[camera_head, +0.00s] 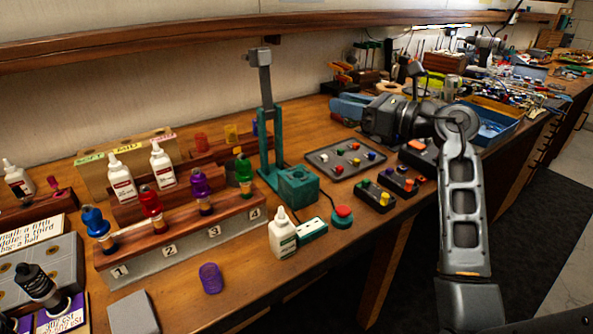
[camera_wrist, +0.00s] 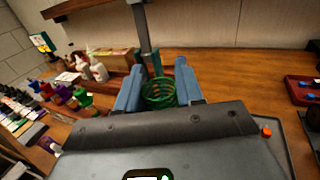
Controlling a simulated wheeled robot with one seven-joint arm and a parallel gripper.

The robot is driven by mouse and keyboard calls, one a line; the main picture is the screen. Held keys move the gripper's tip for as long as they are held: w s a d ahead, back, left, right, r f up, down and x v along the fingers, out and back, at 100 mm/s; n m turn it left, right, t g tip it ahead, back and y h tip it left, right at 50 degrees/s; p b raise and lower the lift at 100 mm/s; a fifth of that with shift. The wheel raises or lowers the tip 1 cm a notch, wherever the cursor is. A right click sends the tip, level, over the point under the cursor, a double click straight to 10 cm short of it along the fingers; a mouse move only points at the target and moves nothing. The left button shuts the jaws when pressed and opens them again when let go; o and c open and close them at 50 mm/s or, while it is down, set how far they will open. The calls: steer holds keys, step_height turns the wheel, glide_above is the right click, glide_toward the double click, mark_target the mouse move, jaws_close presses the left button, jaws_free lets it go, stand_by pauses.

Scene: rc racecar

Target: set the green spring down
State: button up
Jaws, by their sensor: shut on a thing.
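The green spring (camera_wrist: 160,96) is an open coil seen in the wrist view. It sits between the two blue fingers of my gripper (camera_wrist: 158,76), which is shut on it. In the head view my gripper (camera_head: 347,106) is over the back of the bench, right of the teal stand. I cannot make out the green spring in the head view. A purple spring (camera_head: 210,278) stands alone on the bench front.
The teal stand (camera_head: 267,140) with its tall grey post rises left of my gripper. A numbered wooden rack (camera_head: 185,240) holds coloured shocks. A grey tray (camera_head: 330,166) with small coloured parts and several button boxes lie right of the stand. Bare bench (camera_head: 255,290) shows near the purple spring.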

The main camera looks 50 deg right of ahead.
steer(key=shift+w+a+f+p, duration=0.35)
steer(key=shift+w+a+f, duration=0.8)
steer(key=shift+a+f, duration=0.5)
steer(key=shift+w+a+f+p, duration=0.35)
steer(key=shift+w+a+f, duration=0.95)
steer(key=shift+f, duration=0.6)
steer(key=shift+w+a+f+p, duration=0.35)
steer(key=shift+w+a+f, duration=0.65)
steer(key=shift+a+f, duration=0.75)
steer(key=shift+f, duration=0.1)
steer(key=shift+f, duration=0.1)
steer(key=o, duration=1)
